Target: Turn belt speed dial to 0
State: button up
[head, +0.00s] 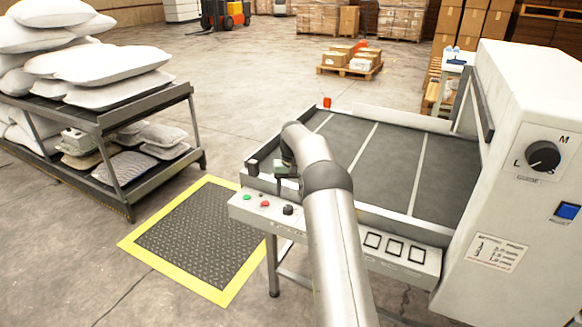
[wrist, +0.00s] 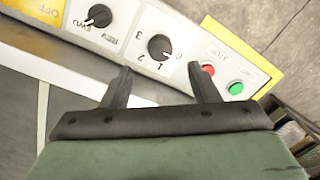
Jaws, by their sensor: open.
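The belt speed dial (wrist: 159,47) is a round black knob on the white control panel, with the numbers 0 to 3 printed around it. Its small white mark seems to lie between 0 and 1, but is too small to read surely. In the head view a black knob (head: 288,210) shows on the panel, beside the red button. My gripper (wrist: 160,68) is open and empty, its two dark fingers pointing at the panel on either side of the dial's line, apart from it in the picture. In the head view my gripper (head: 286,170) hangs over the panel's left end, partly hidden by my arm.
A red stop button (wrist: 208,69) and a green button (wrist: 235,88) sit right of the dial. The conveyor belt (head: 385,155) lies behind the panel. A yellow-edged floor mat (head: 195,235) is left.

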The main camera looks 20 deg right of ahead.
notch_tip(320, 180, up, 10)
jog(key=p, duration=0.1)
jog(key=shift+d+r, duration=0.25)
jog(key=shift+s, duration=0.1)
